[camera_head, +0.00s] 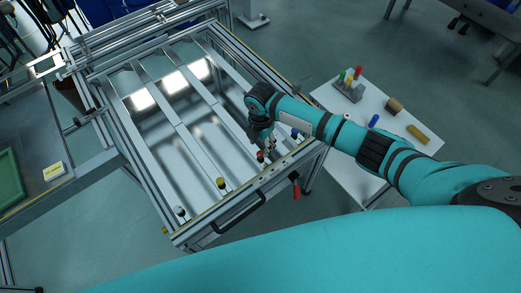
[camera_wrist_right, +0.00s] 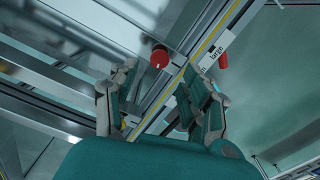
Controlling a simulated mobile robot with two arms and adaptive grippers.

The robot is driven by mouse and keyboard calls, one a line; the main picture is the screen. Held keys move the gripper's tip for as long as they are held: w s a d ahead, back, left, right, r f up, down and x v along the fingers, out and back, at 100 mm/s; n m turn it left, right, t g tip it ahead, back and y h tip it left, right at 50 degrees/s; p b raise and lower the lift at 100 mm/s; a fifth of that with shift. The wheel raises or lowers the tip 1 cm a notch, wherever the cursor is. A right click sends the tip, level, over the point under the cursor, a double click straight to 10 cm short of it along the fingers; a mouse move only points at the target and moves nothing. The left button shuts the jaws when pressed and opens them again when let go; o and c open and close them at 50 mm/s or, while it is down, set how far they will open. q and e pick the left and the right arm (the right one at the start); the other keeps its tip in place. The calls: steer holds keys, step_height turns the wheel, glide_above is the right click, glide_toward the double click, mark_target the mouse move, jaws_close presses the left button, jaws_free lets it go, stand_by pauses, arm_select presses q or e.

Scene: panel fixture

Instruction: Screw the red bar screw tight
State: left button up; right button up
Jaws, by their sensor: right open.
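The red bar screw, a round red knob (camera_head: 260,156), stands on the front rail of the panel fixture (camera_head: 171,213). In the right wrist view the red knob (camera_wrist_right: 160,56) shows beyond the gap between my fingers. My right gripper (camera_head: 267,146) is open and empty, pointing down close to the knob; no contact shows. Its two fingers (camera_wrist_right: 162,88) are spread in the right wrist view. My left gripper is not in view.
A yellow knob (camera_head: 221,183), a white knob (camera_head: 181,211) and a blue knob (camera_head: 294,134) stand along the same rail. A red handle (camera_head: 296,190) hangs outside it. A white table (camera_head: 350,170) at right holds coloured parts and a grey block (camera_head: 347,92).

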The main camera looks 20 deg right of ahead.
mark_target(260, 153)
step_height(260, 153, down, 5)
steer(key=shift+f, duration=0.1)
stand_by(0.3)
jaws_close()
